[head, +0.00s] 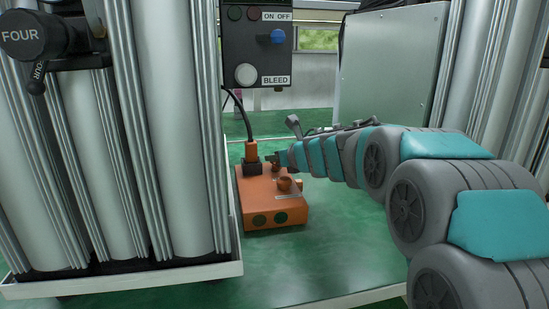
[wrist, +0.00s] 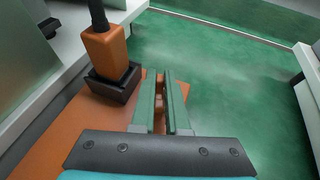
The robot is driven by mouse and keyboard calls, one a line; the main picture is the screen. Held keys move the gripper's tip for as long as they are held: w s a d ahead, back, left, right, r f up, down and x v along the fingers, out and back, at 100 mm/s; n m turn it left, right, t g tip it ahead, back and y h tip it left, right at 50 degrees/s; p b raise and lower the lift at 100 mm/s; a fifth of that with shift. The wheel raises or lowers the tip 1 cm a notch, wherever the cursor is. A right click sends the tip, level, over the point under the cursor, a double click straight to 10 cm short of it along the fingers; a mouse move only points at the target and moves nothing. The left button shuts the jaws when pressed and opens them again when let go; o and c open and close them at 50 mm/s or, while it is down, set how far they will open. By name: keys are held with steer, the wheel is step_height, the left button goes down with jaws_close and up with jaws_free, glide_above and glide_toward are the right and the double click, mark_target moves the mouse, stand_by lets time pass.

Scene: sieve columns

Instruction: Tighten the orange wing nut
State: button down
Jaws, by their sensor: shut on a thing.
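The orange box (head: 258,205) stands on the green floor, with a plug in a black socket on top. My gripper (head: 271,158) is low over the far part of its top, just right of the plug. Its two fingers (wrist: 163,80) are closed with a narrow gap. The orange wing nut (head: 276,168) shows as a small piece just under the fingertips. In the wrist view, orange shows between the fingers, but the nut's outline is mostly hidden there.
An orange plug (head: 251,150) with a black cable stands beside my fingers; it also shows in the wrist view (wrist: 105,55). A rounded orange knob (head: 285,183) is nearer on the box. Grey columns (head: 170,120) stand left. A black control panel (head: 258,45) hangs above.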

stand_by(0.3)
steer(key=shift+d+r+m+h+b, duration=0.2)
steer(key=shift+r+m+h+b, duration=0.1)
steer(key=shift+r+b, duration=0.3)
steer(key=shift+t, duration=0.3)
steer(key=shift+f+m+h+b, duration=0.1)
steer(key=shift+m+h+b, duration=0.3)
steer(key=shift+a+f+t, duration=0.1)
steer(key=shift+f+t, duration=0.15)
steer(key=shift+t, duration=0.05)
steer(key=shift+f+m+h+p, duration=0.2)
steer(key=shift+m+h+p, duration=0.5)
steer(key=shift+h, duration=0.1)
steer(key=shift+f, duration=0.35)
